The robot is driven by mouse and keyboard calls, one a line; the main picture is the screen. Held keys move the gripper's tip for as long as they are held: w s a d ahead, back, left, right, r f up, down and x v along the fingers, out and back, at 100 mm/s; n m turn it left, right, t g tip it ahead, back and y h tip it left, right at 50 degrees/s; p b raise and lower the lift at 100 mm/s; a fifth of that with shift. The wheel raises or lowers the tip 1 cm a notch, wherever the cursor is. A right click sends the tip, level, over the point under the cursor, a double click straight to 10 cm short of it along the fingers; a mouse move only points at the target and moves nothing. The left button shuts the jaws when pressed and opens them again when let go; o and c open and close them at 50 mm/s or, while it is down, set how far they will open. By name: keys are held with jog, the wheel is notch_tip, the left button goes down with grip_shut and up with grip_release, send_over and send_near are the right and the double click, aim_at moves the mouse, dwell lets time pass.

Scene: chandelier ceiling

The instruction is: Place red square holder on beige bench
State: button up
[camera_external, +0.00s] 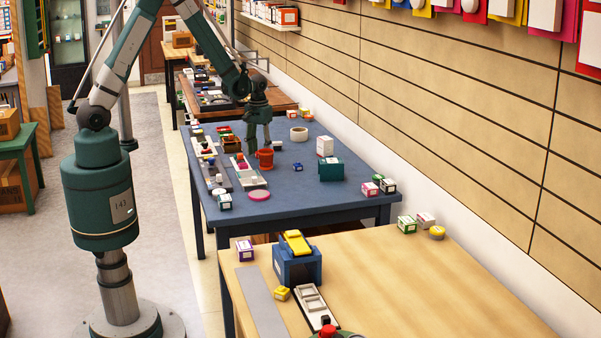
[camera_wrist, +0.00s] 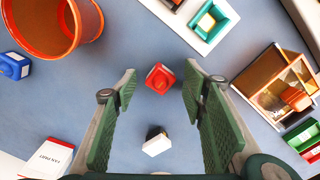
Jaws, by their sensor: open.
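A small red square holder (camera_wrist: 158,79) with a raised centre sits on the blue table in the wrist view. My gripper (camera_wrist: 160,92) is open above it, with one green-padded finger on each side and the holder between and just beyond the fingertips. In the external view my gripper (camera_external: 259,143) points down over the blue table beside a red-orange cup; I cannot make out the holder there. The beige bench (camera_external: 440,285) is in the foreground of the external view, with a wide bare top at the right.
The red-orange cup (camera_wrist: 45,22) stands close at upper left in the wrist view. A small black-and-white item (camera_wrist: 157,141), a blue item (camera_wrist: 14,66) and a wooden box (camera_wrist: 275,85) are around. On the beige bench, a blue box (camera_external: 297,266) stands at left.

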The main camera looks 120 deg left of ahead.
dwell(0.3)
jog(key=c, duration=0.9)
jog(key=shift+r, duration=0.1)
jog(key=shift+r+p, duration=0.55)
jog(key=shift+r, duration=4.35)
